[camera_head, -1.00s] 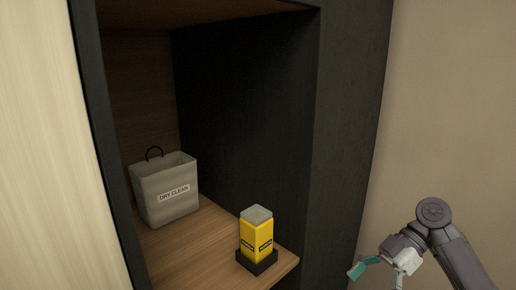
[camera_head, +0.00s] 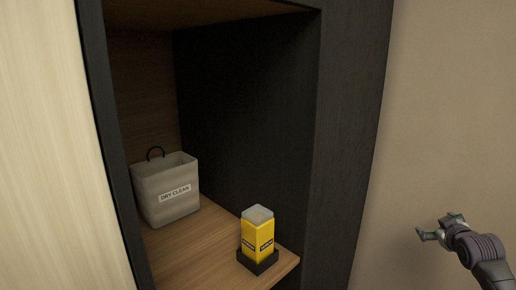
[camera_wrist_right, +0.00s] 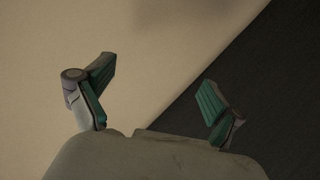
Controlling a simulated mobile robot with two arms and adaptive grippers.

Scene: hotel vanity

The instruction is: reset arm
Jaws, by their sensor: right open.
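My right gripper (camera_head: 440,229) is at the lower right of the head view, in front of the beige wall and to the right of the cabinet. It is apart from everything there. In the right wrist view its two green-padded fingers (camera_wrist_right: 157,100) are spread wide with nothing between them. My left gripper is not in view.
An open cabinet with a dark frame (camera_head: 345,150) has a wooden shelf (camera_head: 195,255). On it stand a grey "DRY CLEAN" bag (camera_head: 165,205) and a yellow box (camera_head: 257,238) in a black base (camera_head: 258,264) near the front right edge. The space before the wall (camera_head: 450,120) is clear.

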